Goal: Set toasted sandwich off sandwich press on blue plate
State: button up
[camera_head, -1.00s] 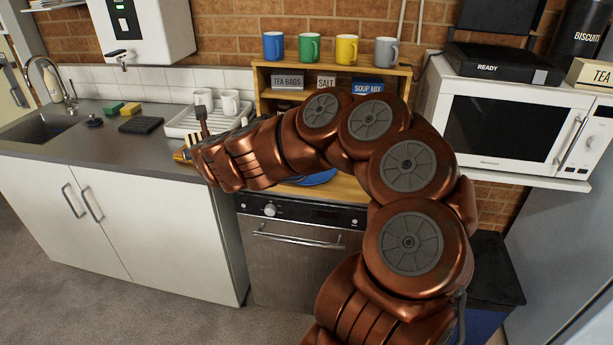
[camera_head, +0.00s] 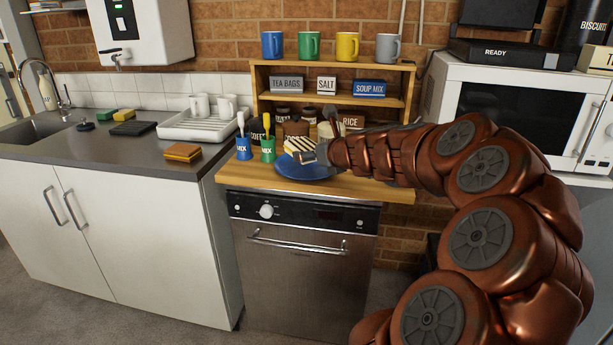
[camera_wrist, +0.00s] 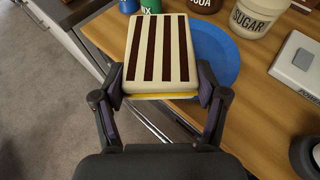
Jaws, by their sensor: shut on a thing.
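The toasted sandwich (camera_head: 299,145) is cream with dark brown stripes on top; it fills the upper middle of the wrist view (camera_wrist: 160,50). My gripper (camera_head: 317,152) is shut on it, with one finger on each side in the wrist view (camera_wrist: 161,86). The blue plate (camera_head: 300,170) lies on the wooden counter. The sandwich is over or near it in the head view and hides part of it. In the wrist view the plate (camera_wrist: 226,62) shows to the right of the sandwich. I cannot tell how large the gap is. I cannot clearly identify the sandwich press.
A blue pot (camera_head: 244,149) and a green pot (camera_head: 268,150) stand left of the plate. Jars and the mug shelf (camera_head: 333,67) are behind. A brown and orange stacked item (camera_head: 182,152) lies on the grey counter. A pale device (camera_wrist: 298,66) sits right of the plate.

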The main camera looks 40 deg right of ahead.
jog(key=s+d+f+b, duration=0.3)
jog(key=s+d+b, duration=0.2)
jog(key=s, duration=0.4)
jog(key=b, duration=0.2)
send_over(314, 172)
jog(key=shift+d+f+n+y, duration=0.1)
jog(key=shift+f+n+y, duration=0.2)
jog(key=shift+f, duration=0.55)
notch_tip(314, 172, down, 4)
jog(key=shift+w+r+b, duration=0.1)
jog(key=shift+r+b, duration=0.1)
jog(key=shift+b, duration=0.7)
jog(key=shift+r, duration=0.1)
jog(key=o, duration=0.9)
jog(key=shift+c, duration=0.2)
